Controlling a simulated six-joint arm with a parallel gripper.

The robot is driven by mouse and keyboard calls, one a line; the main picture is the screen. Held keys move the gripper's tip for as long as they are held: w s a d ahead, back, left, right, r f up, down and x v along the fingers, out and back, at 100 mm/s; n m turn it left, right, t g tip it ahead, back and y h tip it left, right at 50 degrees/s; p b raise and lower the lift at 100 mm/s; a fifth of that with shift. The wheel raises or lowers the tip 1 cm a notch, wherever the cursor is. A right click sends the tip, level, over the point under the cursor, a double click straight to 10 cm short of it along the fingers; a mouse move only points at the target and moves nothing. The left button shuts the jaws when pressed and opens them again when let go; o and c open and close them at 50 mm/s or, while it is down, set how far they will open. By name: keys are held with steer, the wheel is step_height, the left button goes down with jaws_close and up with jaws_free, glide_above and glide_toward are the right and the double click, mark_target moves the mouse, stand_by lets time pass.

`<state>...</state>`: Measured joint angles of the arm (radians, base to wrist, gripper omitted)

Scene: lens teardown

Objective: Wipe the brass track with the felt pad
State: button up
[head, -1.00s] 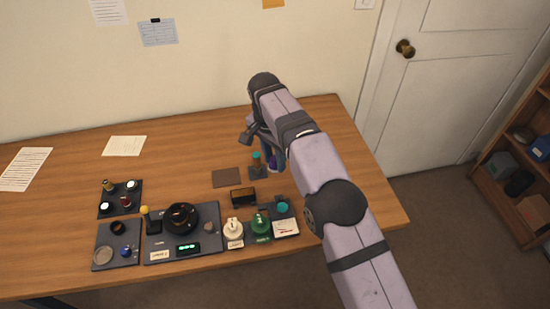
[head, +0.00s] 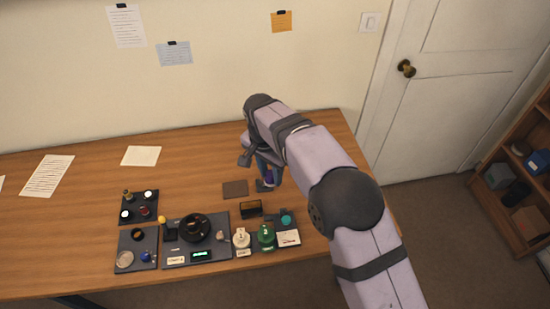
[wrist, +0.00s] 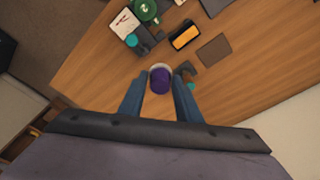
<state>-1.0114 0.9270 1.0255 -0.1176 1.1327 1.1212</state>
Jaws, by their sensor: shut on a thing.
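My gripper (wrist: 159,90) is shut on a round purple piece (wrist: 160,80) with a pale rim, held between the fingertips in the wrist view. In the head view the purple piece (head: 269,174) shows partly behind the fingers, above the table near the brown mat. I cannot tell whether it is the felt pad. A black lens body (head: 195,227) sits on the middle tray. No brass track can be clearly made out in either view.
A dark holder (wrist: 186,69) and a teal piece (wrist: 193,86) are close beside the fingers. A black box with orange inside (wrist: 185,36), a brown mat (wrist: 214,50) and a green piece (wrist: 145,10) lie beyond. The table's back half is mostly clear.

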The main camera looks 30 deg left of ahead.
steer(key=s+a+f+n+g+y, duration=0.1)
steer(key=a+f+n, duration=0.2)
steer(key=n, duration=1.3)
steer(key=shift+f+n, duration=0.3)
steer(key=shift+f, duration=0.9)
steer(key=shift+s, duration=0.1)
